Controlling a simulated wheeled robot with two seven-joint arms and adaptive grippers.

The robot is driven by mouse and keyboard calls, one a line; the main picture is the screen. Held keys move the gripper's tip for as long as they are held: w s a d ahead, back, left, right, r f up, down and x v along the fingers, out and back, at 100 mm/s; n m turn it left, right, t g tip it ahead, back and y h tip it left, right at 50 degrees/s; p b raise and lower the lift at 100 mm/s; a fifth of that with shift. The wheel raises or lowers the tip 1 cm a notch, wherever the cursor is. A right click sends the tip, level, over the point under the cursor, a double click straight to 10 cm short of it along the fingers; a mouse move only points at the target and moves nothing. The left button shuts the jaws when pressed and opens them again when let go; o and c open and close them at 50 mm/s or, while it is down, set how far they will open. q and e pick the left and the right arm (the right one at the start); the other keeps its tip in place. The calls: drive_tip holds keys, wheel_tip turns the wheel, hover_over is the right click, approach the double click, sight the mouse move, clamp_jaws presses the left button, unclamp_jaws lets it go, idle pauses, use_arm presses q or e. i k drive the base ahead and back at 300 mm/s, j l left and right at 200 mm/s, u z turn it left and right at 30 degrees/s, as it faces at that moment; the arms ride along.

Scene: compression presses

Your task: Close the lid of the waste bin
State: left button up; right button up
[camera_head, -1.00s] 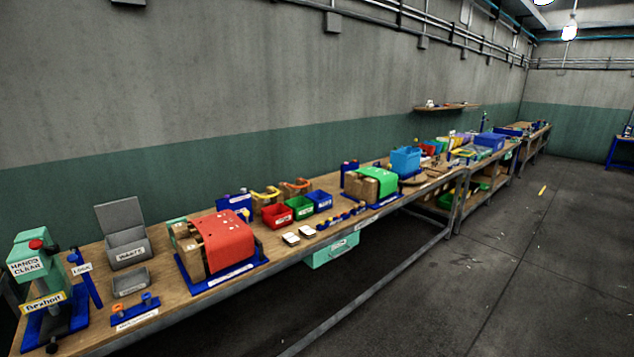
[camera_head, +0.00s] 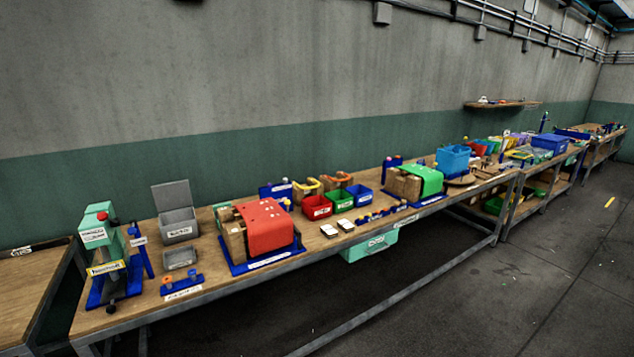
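The grey waste bin (camera_head: 179,228) stands near the back edge of the workbench, toward its left end, with a label on its front. Its lid (camera_head: 173,195) is open and stands up at the back of the bin. Neither of my grippers shows in the head view.
A green and blue press (camera_head: 103,250) stands left of the bin, and a small grey tray (camera_head: 180,258) is in front of it. A red-covered machine (camera_head: 265,226) is to the right. Another table (camera_head: 30,290) is at far left. Open floor (camera_head: 480,295) lies at right.

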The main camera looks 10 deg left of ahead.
sight(176, 195)
drive_tip(key=u, duration=1.35)
